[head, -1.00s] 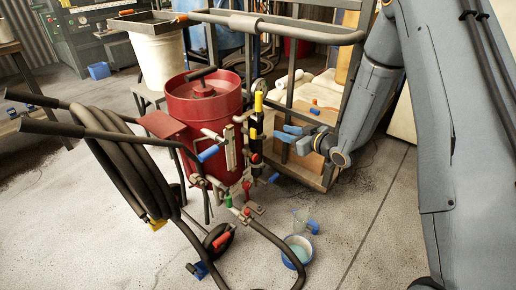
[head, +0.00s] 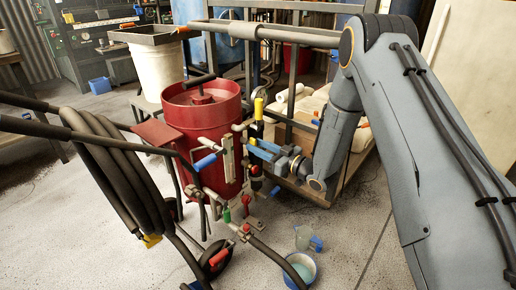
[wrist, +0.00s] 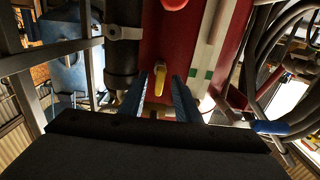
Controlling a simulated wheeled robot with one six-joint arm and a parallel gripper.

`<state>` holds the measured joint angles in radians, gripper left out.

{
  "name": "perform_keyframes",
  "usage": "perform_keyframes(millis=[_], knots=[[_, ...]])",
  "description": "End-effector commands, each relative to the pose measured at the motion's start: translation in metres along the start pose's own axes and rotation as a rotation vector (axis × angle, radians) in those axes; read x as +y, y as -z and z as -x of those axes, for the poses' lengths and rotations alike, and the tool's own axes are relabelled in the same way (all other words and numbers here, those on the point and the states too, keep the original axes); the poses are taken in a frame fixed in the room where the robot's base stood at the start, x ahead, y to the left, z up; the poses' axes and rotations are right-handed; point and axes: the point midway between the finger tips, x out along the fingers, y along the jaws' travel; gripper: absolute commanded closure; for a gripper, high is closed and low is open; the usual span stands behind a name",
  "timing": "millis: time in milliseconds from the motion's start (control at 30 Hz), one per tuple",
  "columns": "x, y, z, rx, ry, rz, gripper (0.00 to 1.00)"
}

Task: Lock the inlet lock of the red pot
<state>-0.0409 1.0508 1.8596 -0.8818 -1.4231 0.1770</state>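The red pot (head: 203,125) stands left of centre in the head view, with pipes and valves on its right side. My gripper (head: 252,147) is at this pipework, its blue fingers pointing left. In the wrist view my gripper (wrist: 160,98) is open, with one finger on each side of a small yellow lever (wrist: 160,81). The lever hangs in front of a red surface; I cannot tell whether the fingers touch it, or whether it is the inlet lock. A yellow handle (head: 259,108) stands upright just above my gripper in the head view.
A coiled black hose (head: 105,165) hangs on the cart at left. A blue bowl (head: 300,268) and a clear jug (head: 304,238) stand on the floor below my arm. A metal frame rack (head: 296,60) stands behind the pot. Floor at lower right is clear.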

Motion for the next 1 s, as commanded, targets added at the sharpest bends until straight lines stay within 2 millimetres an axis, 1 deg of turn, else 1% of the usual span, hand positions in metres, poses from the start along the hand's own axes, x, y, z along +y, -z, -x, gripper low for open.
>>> perform_keyframes(millis=[267, 300, 467, 500, 767, 1000], knots=[[0.0002, 0.0002, -0.0027, 0.000, -0.001, -0.001, 0.70], [0.0002, 0.0002, -0.0026, 0.000, -0.001, -0.001, 0.72], [0.0002, 0.0001, -0.0025, -0.001, -0.001, -0.001, 0.99], [0.0002, 0.0001, -0.0025, -0.001, -0.001, -0.001, 1.00], [0.0003, 0.0001, -0.0022, -0.001, -0.001, -0.016, 1.00], [0.0004, 0.0002, -0.0017, -0.002, -0.002, -0.114, 1.00]])
